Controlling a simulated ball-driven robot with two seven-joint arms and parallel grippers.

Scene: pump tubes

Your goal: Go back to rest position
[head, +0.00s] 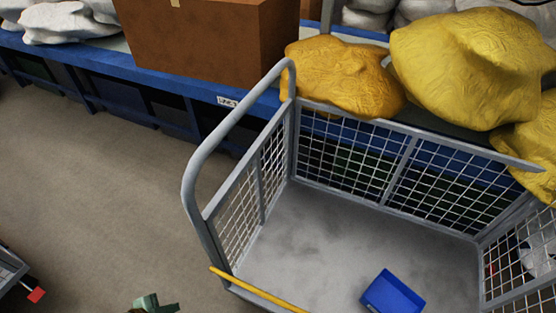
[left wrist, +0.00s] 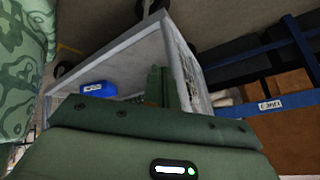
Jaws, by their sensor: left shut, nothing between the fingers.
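The green tip of my left gripper (head: 152,304) shows at the bottom edge of the head view, left of the mesh cart's front corner. In the left wrist view its fingers (left wrist: 158,86) are together with nothing between them, and the cart lies beyond them. No tube shows in either view. My right gripper is in neither view.
A grey mesh cart (head: 345,225) with a yellow front bar (head: 258,290) holds a blue bin (head: 392,294). Behind it, a blue-framed shelf (head: 130,75) carries a brown box (head: 205,40) and yellow sacks (head: 465,65). Bare floor (head: 90,185) lies left of the cart.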

